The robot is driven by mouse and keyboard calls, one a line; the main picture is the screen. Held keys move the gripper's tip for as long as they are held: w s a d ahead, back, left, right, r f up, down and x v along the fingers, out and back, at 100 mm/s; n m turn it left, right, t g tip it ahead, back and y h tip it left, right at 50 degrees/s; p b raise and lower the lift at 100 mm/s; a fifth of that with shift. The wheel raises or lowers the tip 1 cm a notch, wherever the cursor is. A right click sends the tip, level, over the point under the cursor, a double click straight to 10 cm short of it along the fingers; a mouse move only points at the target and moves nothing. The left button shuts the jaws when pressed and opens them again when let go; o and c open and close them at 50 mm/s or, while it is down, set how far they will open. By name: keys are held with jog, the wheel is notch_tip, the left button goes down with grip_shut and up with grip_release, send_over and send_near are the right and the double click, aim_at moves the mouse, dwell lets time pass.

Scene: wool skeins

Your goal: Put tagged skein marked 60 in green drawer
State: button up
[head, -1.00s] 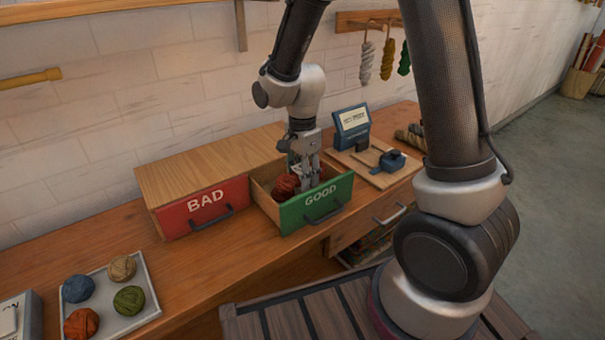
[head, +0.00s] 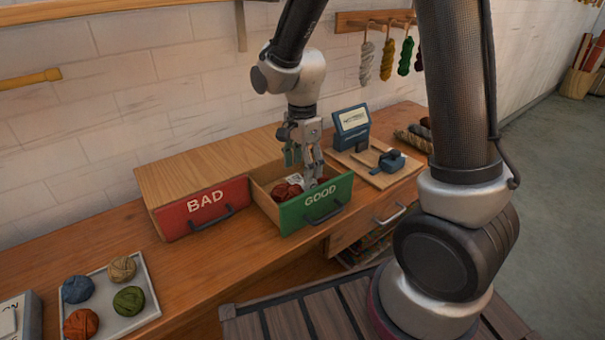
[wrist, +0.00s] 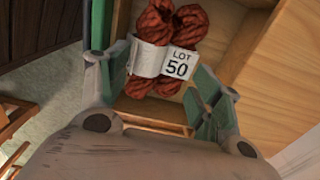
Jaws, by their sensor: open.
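A red-brown wool skein (head: 289,191) with a white tag lies inside the open green drawer (head: 316,206), labelled GOOD. In the wrist view the skein (wrist: 170,20) shows a white band and a tag reading LOT 50, not 60. My gripper (head: 302,170) is open above the drawer, with its green-padded fingers spread on either side of the skein. The skein rests on the drawer floor between and below the fingers. Part of it is hidden in the head view by the drawer front and a finger.
The red drawer (head: 205,207), labelled BAD, is shut beside it on the left. A blue device (head: 352,122) and a wooden board (head: 375,170) stand to the right. A tray (head: 139,322) of wool balls lies at front left. Skeins hang on the wall.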

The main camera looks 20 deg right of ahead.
notch_tip(320, 180, up, 9)
jog(key=s+d+r+n+t, duration=0.2)
jog(key=s+d+r+n, duration=0.3)
jog(key=s+d+n, duration=0.2)
jog(key=s+d+r+n+t, duration=0.2)
jog(key=s+d+r+n, duration=0.3)
jog(key=s, duration=0.7)
jog(key=shift+d+n, duration=1.2)
jog(key=shift+d, duration=0.25)
jog(key=shift+c, duration=0.2)
